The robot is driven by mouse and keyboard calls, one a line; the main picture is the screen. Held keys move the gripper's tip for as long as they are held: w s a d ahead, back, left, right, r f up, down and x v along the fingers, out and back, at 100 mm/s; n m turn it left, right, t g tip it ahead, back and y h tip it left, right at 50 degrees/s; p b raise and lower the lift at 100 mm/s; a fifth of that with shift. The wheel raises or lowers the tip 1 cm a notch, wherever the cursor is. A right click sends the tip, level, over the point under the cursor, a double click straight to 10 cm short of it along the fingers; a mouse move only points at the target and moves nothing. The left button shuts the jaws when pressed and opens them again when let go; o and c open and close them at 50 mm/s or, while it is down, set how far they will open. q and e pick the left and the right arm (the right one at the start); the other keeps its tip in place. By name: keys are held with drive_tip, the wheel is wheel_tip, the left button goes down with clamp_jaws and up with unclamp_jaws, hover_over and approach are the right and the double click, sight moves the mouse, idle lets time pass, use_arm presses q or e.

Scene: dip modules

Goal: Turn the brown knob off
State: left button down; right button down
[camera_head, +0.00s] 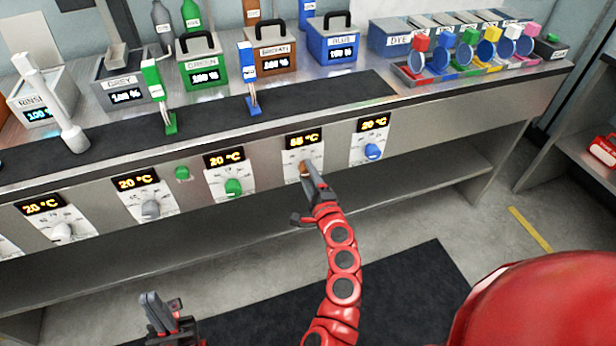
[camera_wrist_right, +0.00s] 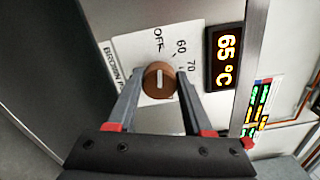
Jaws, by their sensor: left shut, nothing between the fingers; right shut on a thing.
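The brown knob (camera_wrist_right: 159,80) is on a white dial plate (camera_wrist_right: 135,47) marked OFF, 60 and 70 in the right wrist view. Its white pointer line does not point at the OFF mark as far as I can see. The display (camera_wrist_right: 225,58) beside it reads 65 °C. My right gripper (camera_wrist_right: 157,90) has a finger on each side of the knob and is shut on it. In the head view the brown knob (camera_head: 304,169) is partly hidden by my right gripper (camera_head: 311,176). My left gripper (camera_head: 160,312) is shut and empty at the lower left, away from the bench.
Green (camera_head: 233,187), blue (camera_head: 372,151) and grey (camera_head: 150,209) knobs sit on other panels along the bench front. Their displays read 20 °C. The lidded brown box (camera_head: 275,63) and other dye boxes stand on top.

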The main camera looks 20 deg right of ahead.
idle(0.3)
drive_tip(key=shift+c, duration=1.5)
unclamp_jaws()
drive_tip(key=shift+s, duration=0.1)
drive_tip(key=s, duration=1.7)
drive_tip(key=shift+s+d+b, duration=0.15)
drive_tip(key=shift+d+b, duration=0.15)
drive_tip(key=shift+b, duration=0.15)
